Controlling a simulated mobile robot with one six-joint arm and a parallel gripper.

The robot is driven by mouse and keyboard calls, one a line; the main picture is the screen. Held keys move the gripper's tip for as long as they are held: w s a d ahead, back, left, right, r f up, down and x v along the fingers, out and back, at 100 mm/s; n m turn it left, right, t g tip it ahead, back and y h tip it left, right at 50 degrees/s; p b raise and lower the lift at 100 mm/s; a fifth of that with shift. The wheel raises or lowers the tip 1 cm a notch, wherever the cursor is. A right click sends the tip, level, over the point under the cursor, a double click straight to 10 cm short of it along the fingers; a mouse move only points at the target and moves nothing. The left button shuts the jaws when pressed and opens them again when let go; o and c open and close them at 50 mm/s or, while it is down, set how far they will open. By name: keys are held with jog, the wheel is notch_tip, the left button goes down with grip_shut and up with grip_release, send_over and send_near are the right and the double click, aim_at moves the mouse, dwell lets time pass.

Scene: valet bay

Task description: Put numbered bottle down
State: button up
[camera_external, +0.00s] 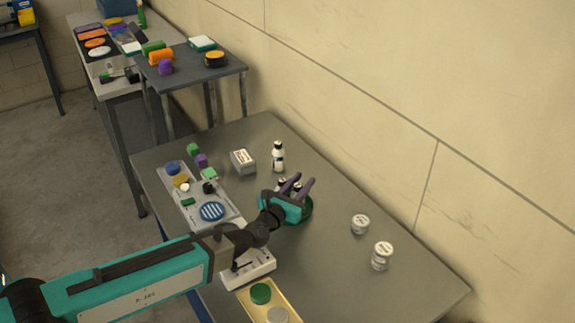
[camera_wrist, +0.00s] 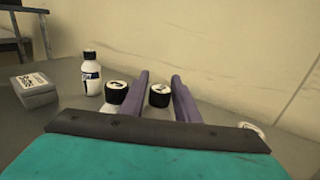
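My gripper (camera_external: 303,179), with purple fingers, is low over the grey table. In the wrist view its fingers (camera_wrist: 160,80) are apart, with a black-capped bottle (camera_wrist: 160,95) between them. Whether they press on it is unclear. A mark shows on its cap but I cannot read it, and its lower body is hidden. A second black-capped bottle (camera_wrist: 116,93) is just left of the fingers. A taller white bottle with a black cap (camera_external: 278,157) stands upright farther back; it also shows in the wrist view (camera_wrist: 92,76). A dark green round thing (camera_external: 307,210) is partly hidden behind my gripper.
A grey box with a white label (camera_external: 243,161) is left of the tall bottle. Two white-lidded jars (camera_external: 360,225) (camera_external: 382,256) stand at the right. A grey tray (camera_external: 226,222) with small coloured items is at left. The table's right front is clear.

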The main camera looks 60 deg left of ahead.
jog(key=shift+v, duration=0.95)
jog(key=shift+w+r, duration=0.1)
jog(key=shift+r, duration=3.4)
